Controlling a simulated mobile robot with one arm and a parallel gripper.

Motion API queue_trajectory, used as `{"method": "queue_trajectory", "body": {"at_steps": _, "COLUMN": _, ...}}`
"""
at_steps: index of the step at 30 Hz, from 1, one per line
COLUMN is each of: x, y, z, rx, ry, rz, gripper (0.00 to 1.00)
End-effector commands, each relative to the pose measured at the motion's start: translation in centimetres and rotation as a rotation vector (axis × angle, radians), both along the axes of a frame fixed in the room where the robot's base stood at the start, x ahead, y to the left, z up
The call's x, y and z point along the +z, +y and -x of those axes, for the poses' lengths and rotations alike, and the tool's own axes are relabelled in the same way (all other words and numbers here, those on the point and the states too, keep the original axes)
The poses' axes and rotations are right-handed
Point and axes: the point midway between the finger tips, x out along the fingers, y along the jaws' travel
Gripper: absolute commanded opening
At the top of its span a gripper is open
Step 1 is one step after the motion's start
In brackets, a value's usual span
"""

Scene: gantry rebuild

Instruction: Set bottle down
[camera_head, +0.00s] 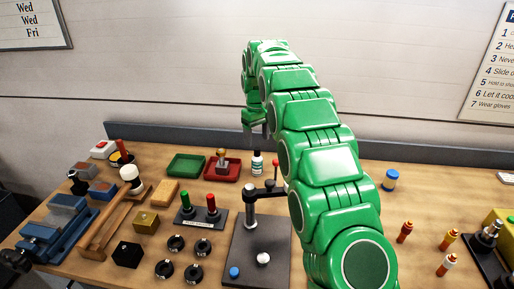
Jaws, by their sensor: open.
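A small dark bottle with a white label (257,165) stands upright near the back of the wooden bench, to the right of the red tray. My green arm reaches from the lower right over the bench. My gripper (256,134) hangs at the arm's far end, just above the bottle, and is open. Its fingers are small and partly hidden by the arm, so I cannot tell whether they touch the bottle's top.
A green tray (172,170) and a red tray (236,173) lie left of the bottle. A dark-based stand with a post (250,210) is in front. A blue vise (50,240) and a blue-capped jar (390,180) sit at opposite sides. The right middle bench has free room.

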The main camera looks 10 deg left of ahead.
Motion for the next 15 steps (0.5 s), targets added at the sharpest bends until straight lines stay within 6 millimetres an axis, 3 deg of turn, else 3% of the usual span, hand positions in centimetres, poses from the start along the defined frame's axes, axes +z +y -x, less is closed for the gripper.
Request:
{"method": "queue_trajectory", "body": {"at_steps": 6, "x": 1.7, "y": -0.1, "z": 0.0, "rx": -0.001, "ry": 0.002, "rz": 0.001, "gripper": 0.69}}
{"method": "queue_trajectory", "body": {"at_steps": 15, "x": 2.1, "y": -0.1, "z": 0.0, "rx": -0.001, "ry": 0.002, "rz": 0.001, "gripper": 0.69}}
